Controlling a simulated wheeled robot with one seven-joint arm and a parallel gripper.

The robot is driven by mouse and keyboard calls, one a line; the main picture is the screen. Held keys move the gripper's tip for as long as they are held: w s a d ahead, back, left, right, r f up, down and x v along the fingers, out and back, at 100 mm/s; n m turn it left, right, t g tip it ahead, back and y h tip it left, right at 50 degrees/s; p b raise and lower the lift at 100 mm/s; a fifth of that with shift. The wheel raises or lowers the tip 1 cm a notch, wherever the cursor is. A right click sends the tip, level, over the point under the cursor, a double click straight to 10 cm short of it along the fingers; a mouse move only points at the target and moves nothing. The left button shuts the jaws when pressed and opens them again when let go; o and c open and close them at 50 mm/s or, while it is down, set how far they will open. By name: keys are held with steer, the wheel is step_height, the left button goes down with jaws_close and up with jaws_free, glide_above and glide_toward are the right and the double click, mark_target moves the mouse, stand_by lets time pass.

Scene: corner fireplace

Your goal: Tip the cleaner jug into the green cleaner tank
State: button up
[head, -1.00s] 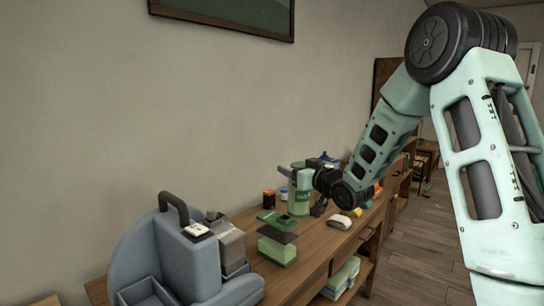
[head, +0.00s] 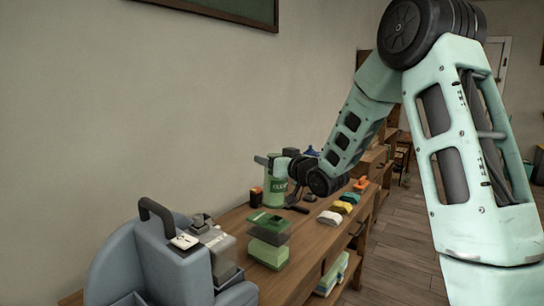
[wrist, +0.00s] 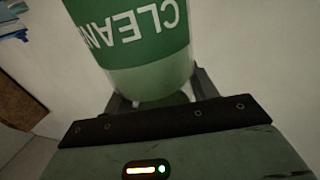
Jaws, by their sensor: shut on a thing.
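The cleaner jug (head: 274,188) is green with a light body and a dark green label. It looks about upright in the head view, over the back of the bench; I cannot tell whether its base touches the wood. My gripper (head: 287,173) is shut on it from the right. In the wrist view the jug (wrist: 140,45) fills the top middle between the fingers (wrist: 160,97), its label lettering upside down. The green cleaner tank (head: 268,254) appears to be the green box on the bench nearer to me, below the jug in the picture, with a dark green top piece above it.
A dark and orange item (head: 256,197) stands beside the jug. The wall is behind.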

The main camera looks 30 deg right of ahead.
steer(key=f+m+p, duration=0.1)
steer(key=f+m+g+p, duration=0.1)
steer(key=f+m, duration=0.1)
steer(key=f+m+p, duration=0.1)
steer(key=m, duration=0.1)
steer(key=shift+s+a+f+g+p, duration=0.15)
steer(key=shift+a+f+g+p, duration=0.15)
steer(key=shift+a+g, duration=0.1)
steer(key=shift+a+f+m+g+y+p, duration=0.15)
steer(key=shift+f+m+y+p, duration=0.2)
steer(key=shift+f+m, duration=0.55)
steer(key=shift+a+f+m+g+y+p, duration=0.15)
steer(key=shift+f+m+y+p, duration=0.15)
steer(key=shift+f+m, duration=0.55)
steer(key=shift+d+f+n, duration=0.15)
steer(key=shift+f+n, duration=0.1)
steer(key=shift+s+a+f+m+g+y+p, duration=0.15)
steer(key=shift+f+m+g+y+p, duration=0.15)
steer(key=shift+f+m+p, duration=0.65)
steer(key=shift+a+f+m+g+y+p, duration=0.1)
steer(key=shift+f+m+g+y+p, duration=0.2)
steer(key=shift+f+m+p, duration=0.6)
stand_by(3.2)
